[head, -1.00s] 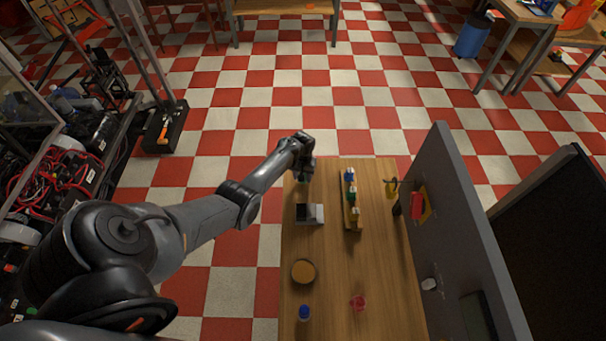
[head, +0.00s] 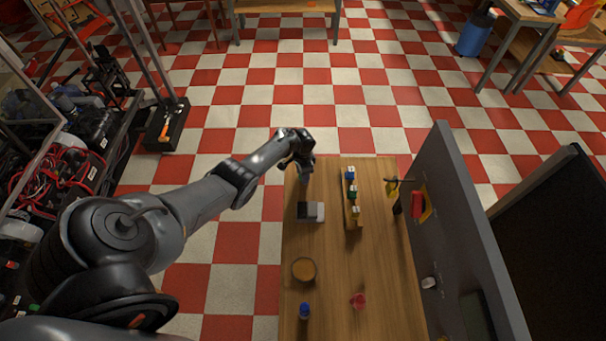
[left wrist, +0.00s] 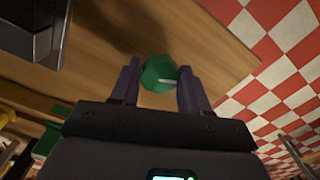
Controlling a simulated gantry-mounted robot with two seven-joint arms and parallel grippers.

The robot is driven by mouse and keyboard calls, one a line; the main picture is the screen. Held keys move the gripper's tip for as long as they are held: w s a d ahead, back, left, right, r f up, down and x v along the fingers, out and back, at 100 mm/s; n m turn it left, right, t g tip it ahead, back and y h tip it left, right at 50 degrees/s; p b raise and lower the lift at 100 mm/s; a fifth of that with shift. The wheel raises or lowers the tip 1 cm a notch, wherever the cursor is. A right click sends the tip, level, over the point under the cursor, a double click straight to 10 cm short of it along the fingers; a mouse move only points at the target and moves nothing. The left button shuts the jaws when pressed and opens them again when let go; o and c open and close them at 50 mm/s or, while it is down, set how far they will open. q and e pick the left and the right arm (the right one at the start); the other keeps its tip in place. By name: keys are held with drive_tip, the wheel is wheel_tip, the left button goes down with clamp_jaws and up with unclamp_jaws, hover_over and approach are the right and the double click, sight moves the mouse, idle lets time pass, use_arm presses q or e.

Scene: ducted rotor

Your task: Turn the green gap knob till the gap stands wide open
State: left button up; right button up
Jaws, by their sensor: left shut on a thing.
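The green knob (left wrist: 159,74), with a pale line on its face, is between the two dark fingers of my left gripper (left wrist: 160,88) in the left wrist view. The fingers are shut on it from both sides. In the head view my left gripper (head: 303,170) is at the far left corner of the wooden table, and its wrist hides the knob there. I cannot make out the gap or how wide it stands. My right gripper is not in view.
On the table (head: 345,265), a grey and black box (head: 310,212) is close in front of the gripper. A rack with coloured blocks (head: 352,198) is to the right. A round tan disc (head: 303,270), blue-capped item (head: 304,310) and red item (head: 358,300) are nearer. A grey panel (head: 455,230) edges the right.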

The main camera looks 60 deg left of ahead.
use_arm(q)
drive_tip(key=shift+a+m, duration=0.1)
drive_tip(key=shift+m, duration=1.3)
drive_tip(key=o, duration=1.1)
drive_tip(key=shift+c, duration=0.2)
wheel_tip(320, 180, up, 11)
drive_tip(key=p, duration=0.4)
drive_tip(key=shift+s+f, duration=0.1)
drive_tip(key=shift+f, duration=0.1)
